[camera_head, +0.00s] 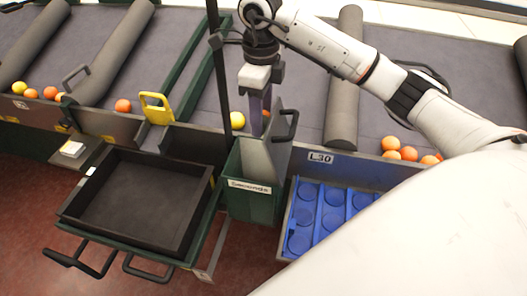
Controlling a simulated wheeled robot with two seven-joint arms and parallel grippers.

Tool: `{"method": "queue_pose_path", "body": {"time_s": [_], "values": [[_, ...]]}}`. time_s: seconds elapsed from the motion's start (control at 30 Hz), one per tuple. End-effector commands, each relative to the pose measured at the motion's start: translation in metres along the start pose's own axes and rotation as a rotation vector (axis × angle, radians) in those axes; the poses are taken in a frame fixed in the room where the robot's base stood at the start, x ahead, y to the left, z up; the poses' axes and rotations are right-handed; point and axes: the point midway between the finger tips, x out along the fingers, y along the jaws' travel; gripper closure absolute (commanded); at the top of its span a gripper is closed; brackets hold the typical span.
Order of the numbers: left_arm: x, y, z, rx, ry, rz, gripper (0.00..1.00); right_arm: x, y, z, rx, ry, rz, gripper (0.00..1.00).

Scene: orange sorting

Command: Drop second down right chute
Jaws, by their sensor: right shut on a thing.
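My right gripper (260,108) points down over the green chute (240,198) with the "Seconds" label, near its grey back plate. It is shut on an orange, which the fingers mostly hide; a small orange patch shows beside them. A yellowish fruit (237,120) shows just left of the gripper, by the dark post. I cannot tell whether it touches anything of mine. My left gripper is not in view.
A black tray (135,205) stands left of the chute, and a blue tray (306,215) with round hollows right of it. Several oranges (391,144) lie at the right along the grey belt's front edge. A yellow handle (156,107) stands at the left.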

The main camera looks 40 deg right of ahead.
Motion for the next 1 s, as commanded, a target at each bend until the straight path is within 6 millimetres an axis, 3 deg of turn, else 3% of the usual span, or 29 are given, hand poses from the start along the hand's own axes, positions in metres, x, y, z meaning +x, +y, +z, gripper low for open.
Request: {"method": "queue_pose_path", "body": {"time_s": [0.33, 0.77, 0.8, 0.9, 1.0], "values": [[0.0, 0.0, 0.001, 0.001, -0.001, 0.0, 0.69, 0.04, 0.001, 0.0, -0.004, 0.0, 0.002, 0.81], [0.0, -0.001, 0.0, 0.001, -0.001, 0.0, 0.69, 0.049, 0.001, 0.001, -0.004, -0.001, 0.001, 0.81], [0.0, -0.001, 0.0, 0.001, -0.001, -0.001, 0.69, 0.049, 0.001, 0.001, -0.004, -0.001, 0.001, 0.54], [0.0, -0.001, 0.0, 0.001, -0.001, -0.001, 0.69, 0.048, 0.001, 0.001, -0.004, -0.001, 0.001, 0.37], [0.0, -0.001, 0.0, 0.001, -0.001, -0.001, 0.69, 0.048, 0.001, 0.001, -0.005, 0.0, 0.001, 0.35]]}}
